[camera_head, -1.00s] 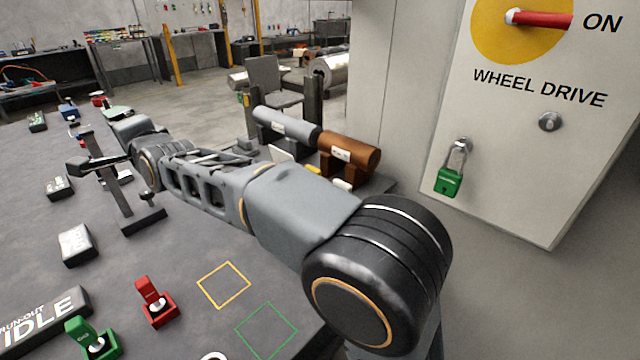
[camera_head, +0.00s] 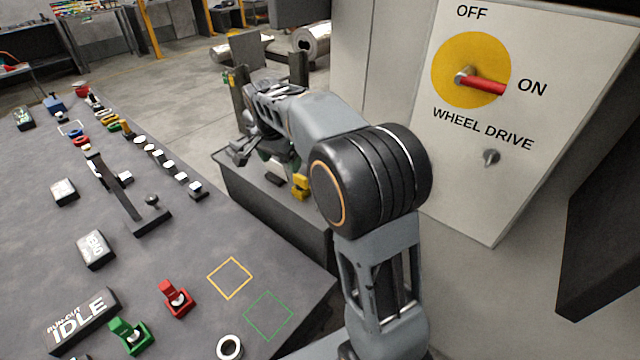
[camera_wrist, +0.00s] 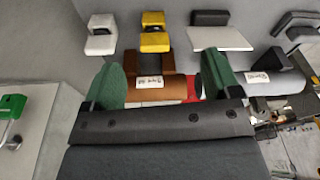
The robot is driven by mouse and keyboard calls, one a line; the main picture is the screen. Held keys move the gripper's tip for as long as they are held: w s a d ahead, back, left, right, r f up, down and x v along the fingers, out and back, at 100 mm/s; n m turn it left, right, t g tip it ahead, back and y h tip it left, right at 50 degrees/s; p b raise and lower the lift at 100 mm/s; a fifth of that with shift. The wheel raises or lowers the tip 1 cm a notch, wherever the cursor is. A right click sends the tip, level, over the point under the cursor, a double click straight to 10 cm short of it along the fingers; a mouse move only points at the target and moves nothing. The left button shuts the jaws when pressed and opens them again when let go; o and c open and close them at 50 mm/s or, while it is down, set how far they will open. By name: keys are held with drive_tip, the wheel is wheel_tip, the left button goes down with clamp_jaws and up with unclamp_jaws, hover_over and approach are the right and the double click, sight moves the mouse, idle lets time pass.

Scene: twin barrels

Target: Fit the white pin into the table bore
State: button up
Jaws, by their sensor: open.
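My gripper (camera_head: 250,150) is over the low side bench behind the table, partly hidden by my arm in the head view. In the wrist view its green fingers (camera_wrist: 160,68) are apart, in front of the brown barrel (camera_wrist: 145,93), and hold nothing. A small white piece (camera_wrist: 101,36), possibly the white pin, stands beyond the left finger, beside a yellow piece (camera_wrist: 155,32). It is not visible in the head view. A white ring (camera_head: 229,347) around a dark hole, possibly the table bore, is at the table's near edge.
The table (camera_head: 200,240) holds a post (camera_head: 118,190), several small pieces in a row, a red switch (camera_head: 176,298) and a green switch (camera_head: 131,335). The wheel drive panel (camera_head: 520,110) stands to the right. A second barrel (camera_wrist: 268,82) lies by the right finger.

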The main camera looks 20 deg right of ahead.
drive_tip(key=s+d+r+m+g+y+p, duration=0.1)
drive_tip(key=s+d+r+m+p, duration=0.15)
drive_tip(key=s+d, duration=0.5)
drive_tip(key=f, duration=0.2)
drive_tip(key=d+f, duration=0.1)
drive_tip(key=f, duration=0.1)
drive_tip(key=w+d+f, duration=0.1)
drive_tip(key=f, duration=0.1)
drive_tip(key=shift+d+f+b, duration=0.1)
drive_tip(key=shift+f+b, duration=0.3)
drive_tip(key=shift+d+f, duration=0.1)
drive_tip(key=shift+f, duration=3.15)
drive_tip(key=shift+c, duration=0.3)
drive_tip(key=c, duration=1)
drive_tip(key=shift+r, duration=0.15)
